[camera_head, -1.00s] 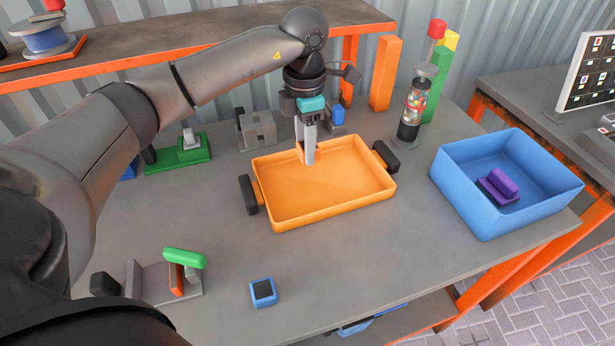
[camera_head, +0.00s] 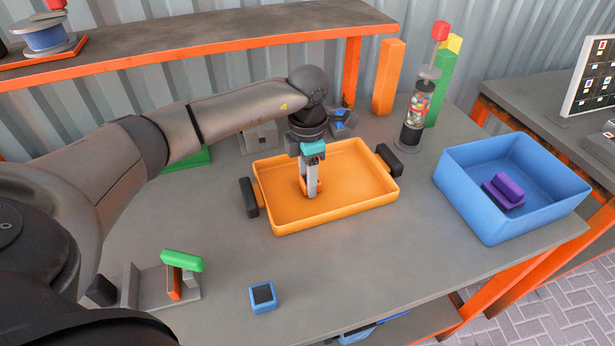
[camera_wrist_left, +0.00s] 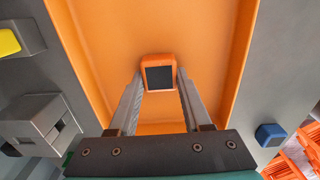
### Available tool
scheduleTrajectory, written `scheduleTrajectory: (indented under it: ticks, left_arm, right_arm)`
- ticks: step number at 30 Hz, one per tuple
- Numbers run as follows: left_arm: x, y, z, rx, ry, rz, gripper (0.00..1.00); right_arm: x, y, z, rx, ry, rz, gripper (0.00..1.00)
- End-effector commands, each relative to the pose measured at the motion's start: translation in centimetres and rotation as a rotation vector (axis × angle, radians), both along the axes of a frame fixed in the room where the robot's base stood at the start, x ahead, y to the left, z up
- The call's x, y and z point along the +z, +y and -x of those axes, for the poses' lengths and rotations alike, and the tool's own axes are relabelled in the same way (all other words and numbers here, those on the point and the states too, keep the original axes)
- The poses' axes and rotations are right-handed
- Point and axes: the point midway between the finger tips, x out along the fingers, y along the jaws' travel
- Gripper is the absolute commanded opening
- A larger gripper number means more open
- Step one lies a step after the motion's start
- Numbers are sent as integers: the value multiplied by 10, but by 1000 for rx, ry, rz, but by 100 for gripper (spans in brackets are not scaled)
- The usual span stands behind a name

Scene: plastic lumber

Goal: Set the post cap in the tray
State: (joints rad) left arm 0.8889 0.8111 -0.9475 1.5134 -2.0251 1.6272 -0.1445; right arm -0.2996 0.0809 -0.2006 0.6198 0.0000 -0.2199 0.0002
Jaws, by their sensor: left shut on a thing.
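My left gripper (camera_head: 311,192) reaches down inside the orange tray (camera_head: 352,206), left of its middle. It is shut on a small orange post cap with a dark square face. The cap (camera_wrist_left: 158,73) shows between the fingertips in the left wrist view, over the tray floor (camera_wrist_left: 165,25). In the head view the fingers mostly hide the cap, and its orange blends with the tray. I cannot tell whether the cap touches the floor. The tray has dark handles at both ends and otherwise looks empty. My right gripper is not in view.
A blue block with a dark top (camera_head: 263,296) stands at the table's front. A blue bin (camera_head: 478,205) holding a purple piece (camera_head: 506,190) stands right. A grey fixture with a green bar (camera_head: 182,261) is front left. A gumball-like jar (camera_head: 415,115) stands behind the tray.

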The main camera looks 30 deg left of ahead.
Motion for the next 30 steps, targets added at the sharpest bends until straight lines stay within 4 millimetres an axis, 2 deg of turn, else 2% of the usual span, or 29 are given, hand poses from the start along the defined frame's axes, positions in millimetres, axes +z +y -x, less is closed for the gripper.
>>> scheduleTrajectory:
  ticks: [1, 2, 9, 17, 20, 23, 30]
  left_arm:
    - [-3, 0, 0, 0, 1, -1, 0]
    - [-2, 0, 0, 0, 1, -1, 52]
    - [-1, 0, 0, 1, 1, -1, 79]
    - [0, 0, 0, 1, 1, -1, 79]
    - [6, 0, 0, 1, -1, 0, 79]
    - [22, 1, -1, -1, -3, -1, 79]
    - [75, 1, -1, 0, -3, -1, 79]
  right_arm:
    - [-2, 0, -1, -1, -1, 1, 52]
    - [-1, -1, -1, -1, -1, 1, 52]
    - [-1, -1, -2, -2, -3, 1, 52]
    - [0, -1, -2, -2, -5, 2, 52]
    - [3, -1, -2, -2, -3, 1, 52]
    - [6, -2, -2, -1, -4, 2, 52]
    - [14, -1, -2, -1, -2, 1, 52]
